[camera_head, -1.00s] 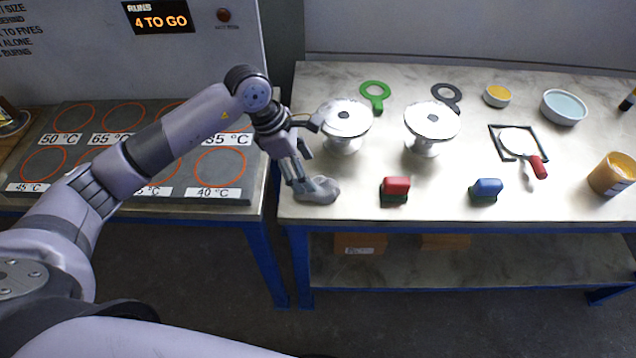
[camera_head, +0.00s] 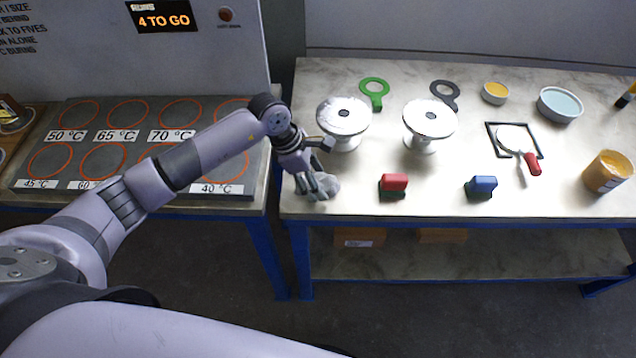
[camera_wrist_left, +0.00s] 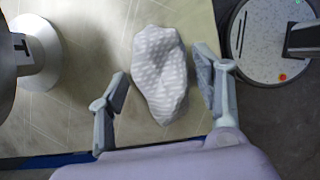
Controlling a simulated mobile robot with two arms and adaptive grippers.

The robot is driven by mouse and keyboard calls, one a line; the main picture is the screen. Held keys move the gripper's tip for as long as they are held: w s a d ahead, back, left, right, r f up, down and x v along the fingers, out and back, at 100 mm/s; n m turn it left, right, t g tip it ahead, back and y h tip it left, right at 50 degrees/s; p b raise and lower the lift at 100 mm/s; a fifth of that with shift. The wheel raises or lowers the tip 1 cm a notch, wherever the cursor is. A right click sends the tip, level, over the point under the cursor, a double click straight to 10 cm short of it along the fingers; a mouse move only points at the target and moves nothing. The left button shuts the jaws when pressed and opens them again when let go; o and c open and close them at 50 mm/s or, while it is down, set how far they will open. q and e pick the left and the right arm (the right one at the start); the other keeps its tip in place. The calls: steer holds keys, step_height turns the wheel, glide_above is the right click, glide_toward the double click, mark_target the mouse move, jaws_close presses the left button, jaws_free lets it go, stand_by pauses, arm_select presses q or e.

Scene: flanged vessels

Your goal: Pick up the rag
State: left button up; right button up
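The rag (camera_head: 328,187) is a crumpled pale grey cloth at the front left corner of the right-hand table. In the left wrist view the rag (camera_wrist_left: 160,75) shows a light dotted pattern and lies on the tabletop. My left gripper (camera_head: 312,186) is at the rag, with its fingers pointing down and partly covering it in the head view. In the left wrist view my left gripper (camera_wrist_left: 160,88) is open, one finger on each side of the rag, with a gap visible on both sides. My right gripper is not in view.
Two white flanged vessels (camera_head: 344,118) (camera_head: 430,120) stand behind and right of the rag. A red-topped block (camera_head: 394,183) and a blue one (camera_head: 482,185) sit along the front edge. A hot plate (camera_head: 130,150) lies left, across a gap between tables.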

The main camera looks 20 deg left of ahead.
arm_select(q)
steer(key=shift+c, duration=1.2)
steer(key=c, duration=0.7)
steer(key=shift+r, duration=0.15)
step_height(320, 180, up, 20)
steer(key=b, duration=0.4)
